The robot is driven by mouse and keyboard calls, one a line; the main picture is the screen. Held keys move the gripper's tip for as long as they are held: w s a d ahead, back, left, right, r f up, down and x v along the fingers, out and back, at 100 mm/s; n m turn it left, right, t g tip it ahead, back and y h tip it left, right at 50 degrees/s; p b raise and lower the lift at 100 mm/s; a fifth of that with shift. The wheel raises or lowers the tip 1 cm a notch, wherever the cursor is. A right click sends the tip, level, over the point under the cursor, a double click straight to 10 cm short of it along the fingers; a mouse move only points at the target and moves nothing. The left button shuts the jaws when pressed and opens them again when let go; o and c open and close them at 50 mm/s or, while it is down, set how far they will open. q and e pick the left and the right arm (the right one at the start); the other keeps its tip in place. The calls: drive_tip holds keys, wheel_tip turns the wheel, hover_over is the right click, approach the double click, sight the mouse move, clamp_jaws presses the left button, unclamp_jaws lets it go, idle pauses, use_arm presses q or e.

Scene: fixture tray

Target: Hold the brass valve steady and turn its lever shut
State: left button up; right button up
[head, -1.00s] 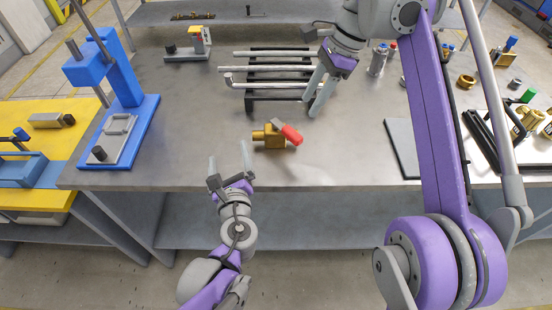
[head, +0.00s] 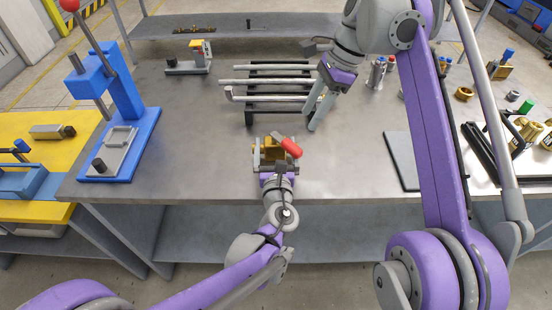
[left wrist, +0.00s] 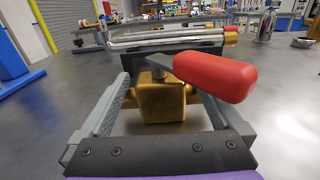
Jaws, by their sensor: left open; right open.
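The brass valve (head: 267,153) lies on the grey metal table near its front edge. Its lever has a red grip (head: 291,147) that points to the right and slightly toward me. In the left wrist view the valve body (left wrist: 162,101) sits between the two fingers, with the red grip (left wrist: 215,76) above and over the right finger. My left gripper (head: 270,152) is open around the valve, with gaps beside the body. My right gripper (head: 316,106) is open and empty, behind and to the right of the valve, beside the rack of rods.
A rack of metal rods (head: 270,83) stands behind the valve. A blue press (head: 122,110) stands at the left. A grey plate (head: 401,160) and a tray with brass fittings (head: 524,131) are at the right.

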use_arm(q)
drive_tip(key=shift+w, duration=1)
clamp_jaws()
idle(0.7)
